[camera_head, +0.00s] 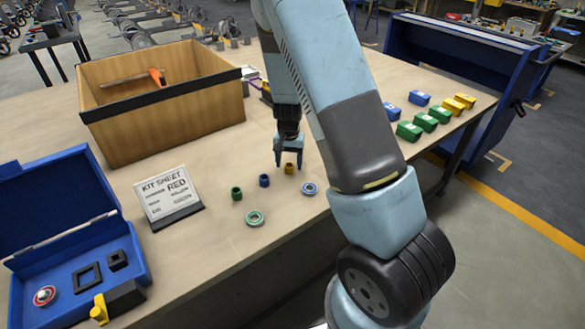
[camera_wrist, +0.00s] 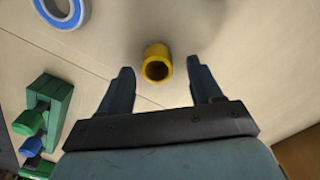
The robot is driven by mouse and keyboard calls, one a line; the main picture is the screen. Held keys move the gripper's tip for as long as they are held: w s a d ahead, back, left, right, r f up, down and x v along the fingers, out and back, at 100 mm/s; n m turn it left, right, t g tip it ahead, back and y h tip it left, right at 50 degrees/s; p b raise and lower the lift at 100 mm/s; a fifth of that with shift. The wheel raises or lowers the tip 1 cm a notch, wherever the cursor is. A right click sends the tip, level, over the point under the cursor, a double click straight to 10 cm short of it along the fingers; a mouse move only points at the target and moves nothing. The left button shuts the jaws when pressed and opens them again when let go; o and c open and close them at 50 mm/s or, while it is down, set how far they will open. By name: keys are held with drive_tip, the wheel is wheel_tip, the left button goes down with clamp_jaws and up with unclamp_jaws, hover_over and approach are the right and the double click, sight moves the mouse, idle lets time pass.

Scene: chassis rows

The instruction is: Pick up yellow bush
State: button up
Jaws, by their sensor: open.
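The yellow bush (camera_head: 289,168) is a small hollow cylinder standing on the table. My gripper (camera_head: 289,158) hangs pointing down right at the bush. In the wrist view my gripper (camera_wrist: 161,75) has its two fingers spread wide, with nothing held between them. I cannot tell from the head view how far the fingertips are above the table.
A blue bush (camera_head: 264,181) and green bush (camera_head: 237,193) stand left of the yellow one. A blue ring (camera_head: 309,188) and green ring (camera_head: 255,218) lie nearby. A wooden box (camera_head: 170,125), kit sheet (camera_head: 168,192) and open blue case (camera_head: 75,291) are left. Coloured bins (camera_head: 426,122) stand right.

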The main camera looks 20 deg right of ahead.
drive_tip(key=shift+f, duration=0.75)
drive_tip(key=c, duration=1)
drive_tip(key=shift+c, duration=0.2)
drive_tip(key=shift+r, duration=0.1)
